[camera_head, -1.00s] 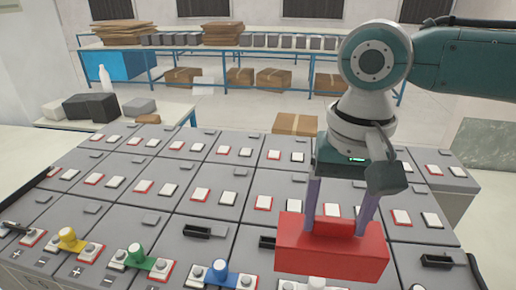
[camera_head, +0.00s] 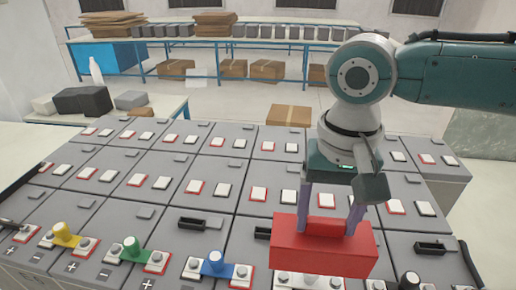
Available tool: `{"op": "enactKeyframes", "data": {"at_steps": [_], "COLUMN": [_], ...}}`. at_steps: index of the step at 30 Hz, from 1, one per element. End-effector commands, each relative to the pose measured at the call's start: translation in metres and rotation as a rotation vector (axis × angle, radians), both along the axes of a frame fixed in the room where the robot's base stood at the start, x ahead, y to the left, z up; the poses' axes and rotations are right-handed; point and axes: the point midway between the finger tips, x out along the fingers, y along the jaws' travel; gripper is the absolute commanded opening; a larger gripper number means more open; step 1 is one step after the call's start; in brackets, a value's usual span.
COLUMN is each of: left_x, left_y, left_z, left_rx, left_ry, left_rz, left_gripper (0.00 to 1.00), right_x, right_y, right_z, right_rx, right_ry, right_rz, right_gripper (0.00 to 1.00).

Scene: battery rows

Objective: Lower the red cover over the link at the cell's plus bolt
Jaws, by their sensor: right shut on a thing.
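The red cover (camera_head: 322,251) is a block with a raised grip tab. My right gripper (camera_head: 329,228) is shut on that tab, with one finger on each side. It holds the cover level above the front row of grey battery cells. Just below the cover's front edge, at the bottom of the picture, a pale link with bolts (camera_head: 309,282) shows in part. The cover hides the rest of it, and I cannot tell the gap between them. My left gripper is not in view.
A black-topped knob (camera_head: 410,279) stands right of the cover. Shelves are far behind.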

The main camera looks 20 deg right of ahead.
Motion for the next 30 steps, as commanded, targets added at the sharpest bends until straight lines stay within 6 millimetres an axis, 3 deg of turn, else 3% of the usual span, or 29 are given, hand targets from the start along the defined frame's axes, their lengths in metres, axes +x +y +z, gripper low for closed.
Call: {"op": "enactKeyframes", "data": {"at_steps": [30], "left_x": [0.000], "left_y": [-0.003], "left_z": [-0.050], "left_rx": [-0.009], "left_ry": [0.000], "left_rz": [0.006], "left_gripper": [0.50], "right_x": [0.000], "right_y": [0.000], "right_z": [-0.081], "right_rx": [-0.001], "right_ry": [0.001], "right_rz": [-0.001], "right_gripper": [0.00]}}
